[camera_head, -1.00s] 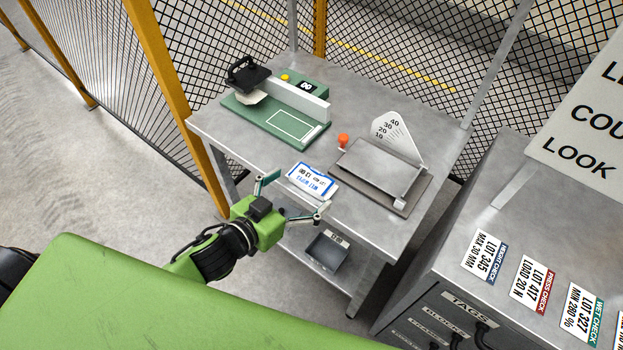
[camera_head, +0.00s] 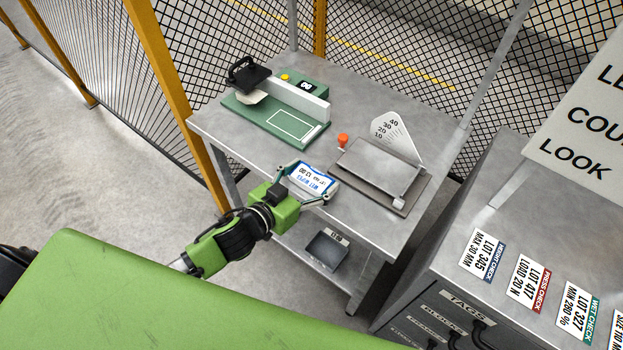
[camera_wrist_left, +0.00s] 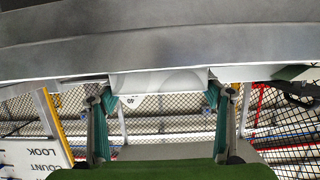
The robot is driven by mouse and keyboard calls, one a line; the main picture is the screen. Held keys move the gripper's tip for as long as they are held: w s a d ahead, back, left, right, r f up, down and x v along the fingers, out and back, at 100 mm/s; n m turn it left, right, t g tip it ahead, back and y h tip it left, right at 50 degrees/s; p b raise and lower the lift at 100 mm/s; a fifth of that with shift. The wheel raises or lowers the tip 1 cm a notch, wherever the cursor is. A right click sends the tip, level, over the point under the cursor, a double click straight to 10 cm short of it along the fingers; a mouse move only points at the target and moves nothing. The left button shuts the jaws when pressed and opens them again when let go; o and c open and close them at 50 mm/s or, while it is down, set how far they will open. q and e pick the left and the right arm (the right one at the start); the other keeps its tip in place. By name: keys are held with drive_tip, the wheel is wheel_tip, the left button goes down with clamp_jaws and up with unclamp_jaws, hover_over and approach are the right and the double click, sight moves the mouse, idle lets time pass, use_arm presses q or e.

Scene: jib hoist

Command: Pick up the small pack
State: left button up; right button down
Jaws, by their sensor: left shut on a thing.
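The small pack (camera_head: 314,180) is white with blue edging and printed text. It lies near the front edge of the grey metal table (camera_head: 225,130). My left gripper (camera_head: 307,184) reaches in over that edge, with one finger at each side of the pack, and is shut on it. The pack appears to be still at table level; I cannot tell if it has lifted. In the left wrist view the pack (camera_wrist_left: 160,81) shows as a pale block between the two green fingers of the gripper (camera_wrist_left: 160,97). My right gripper is in neither view.
A green device with a black head (camera_head: 282,115) stands at the back left of the table. A dark bin (camera_head: 327,250) sits below. A cabinet (camera_head: 440,265) stands at right.

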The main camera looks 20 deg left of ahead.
sight(312, 177)
use_arm(q)
drive_tip(key=shift+r, duration=0.4)
wheel_tip(312, 177, up, 3)
drive_tip(key=shift+f+p, duration=0.2)
drive_tip(key=shift+p, duration=0.1)
drive_tip(key=s+a+r+p, duration=0.1)
drive_tip(key=s+a+r, duration=0.1)
drive_tip(key=s+r, duration=0.7)
drive_tip(key=shift+s+r+p, duration=0.3)
drive_tip(key=shift+s+p, duration=0.05)
drive_tip(key=shift+s, duration=2.1)
